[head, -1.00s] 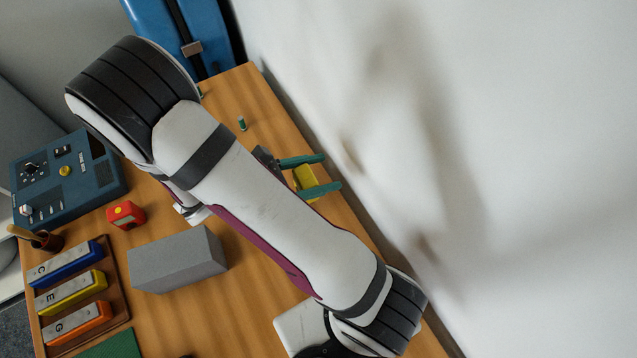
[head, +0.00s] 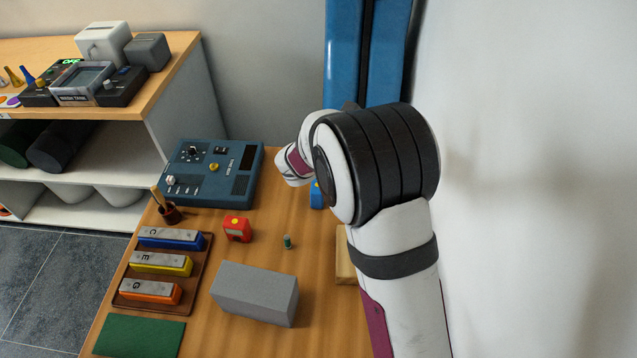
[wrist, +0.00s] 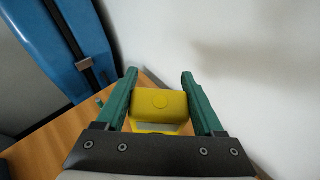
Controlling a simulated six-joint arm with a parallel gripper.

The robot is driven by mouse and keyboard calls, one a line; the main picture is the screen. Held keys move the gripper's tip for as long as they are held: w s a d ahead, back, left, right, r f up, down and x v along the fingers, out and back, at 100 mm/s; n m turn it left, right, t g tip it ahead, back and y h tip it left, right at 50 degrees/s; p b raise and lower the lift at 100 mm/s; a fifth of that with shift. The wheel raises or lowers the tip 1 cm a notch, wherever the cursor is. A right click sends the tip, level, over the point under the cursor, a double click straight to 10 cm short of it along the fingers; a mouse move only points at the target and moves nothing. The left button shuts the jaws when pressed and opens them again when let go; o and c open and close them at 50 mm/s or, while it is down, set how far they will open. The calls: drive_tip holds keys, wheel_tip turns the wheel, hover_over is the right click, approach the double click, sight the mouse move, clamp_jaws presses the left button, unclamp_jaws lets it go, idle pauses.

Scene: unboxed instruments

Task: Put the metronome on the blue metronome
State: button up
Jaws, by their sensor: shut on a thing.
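The yellow metronome is hidden in the head view, and my gripper is hidden behind my arm there. A small blue box (head: 316,195), which looks like the blue metronome, stands on the table in the head view, partly covered by my arm. I cannot tell the height of the held metronome above the table.
A red metronome-like box (head: 237,228), a small green cylinder (head: 287,242) and a grey block (head: 255,291) stand on the table. A blue-grey tone console (head: 209,174) is at the back, chime bars (head: 172,239) at left. A wooden block (head: 345,262) is beside my arm. A white wall (head: 540,180) bounds the right.

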drive_tip(key=w+a+f, duration=0.4)
drive_tip(key=a+f, duration=0.6)
drive_tip(key=a, duration=0.1)
drive_tip(key=shift+f, duration=0.35)
drive_tip(key=shift+a, duration=0.1)
drive_tip(key=o, duration=1.4)
drive_tip(key=shift+f, duration=0.1)
drive_tip(key=shift+o, duration=0.2)
